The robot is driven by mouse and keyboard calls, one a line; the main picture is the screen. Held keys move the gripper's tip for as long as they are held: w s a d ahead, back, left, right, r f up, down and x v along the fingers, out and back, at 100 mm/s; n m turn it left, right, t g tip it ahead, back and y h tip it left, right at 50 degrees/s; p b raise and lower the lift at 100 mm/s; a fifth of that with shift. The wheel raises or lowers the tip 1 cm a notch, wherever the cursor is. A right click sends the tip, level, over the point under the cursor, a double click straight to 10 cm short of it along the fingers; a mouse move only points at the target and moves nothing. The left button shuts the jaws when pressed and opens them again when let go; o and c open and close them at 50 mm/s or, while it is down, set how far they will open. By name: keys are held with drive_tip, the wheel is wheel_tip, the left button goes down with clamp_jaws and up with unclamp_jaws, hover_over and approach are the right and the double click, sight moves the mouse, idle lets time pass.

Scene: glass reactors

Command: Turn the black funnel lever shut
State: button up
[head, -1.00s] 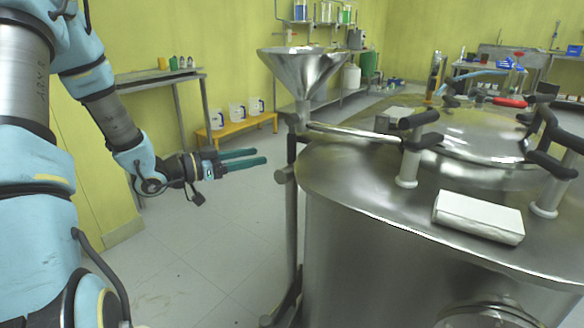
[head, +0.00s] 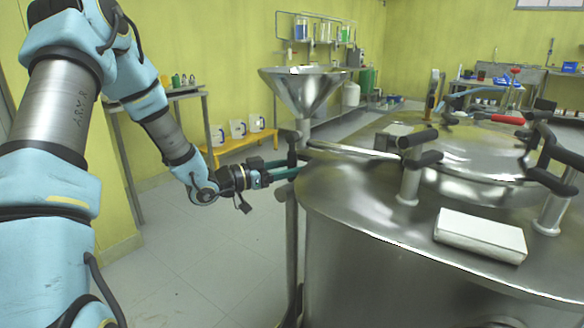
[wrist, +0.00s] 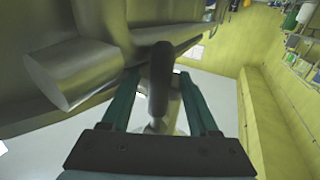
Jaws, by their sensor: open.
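The steel funnel (head: 305,90) stands on a pipe at the left edge of the big steel reactor (head: 350,200). The black funnel lever (head: 291,152) is upright just below the funnel, beside its pipe. My gripper (head: 287,172) is at the lever, with its teal fingers pointing right. In the wrist view the dark lever (wrist: 160,80) stands between the two open fingers, one on each side. I cannot tell whether either finger touches it. The far finger is partly hidden in the head view.
The reactor lid has black-handled clamps (head: 409,165) and a white box (head: 480,235) near its rim. A steel pipe (wrist: 70,75) lies close to the left finger in the wrist view. Floor (head: 190,250) left of the reactor is clear. A yellow bench (head: 243,140) holds jugs behind.

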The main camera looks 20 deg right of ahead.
clamp_jaws()
idle(0.5)
idle(0.9)
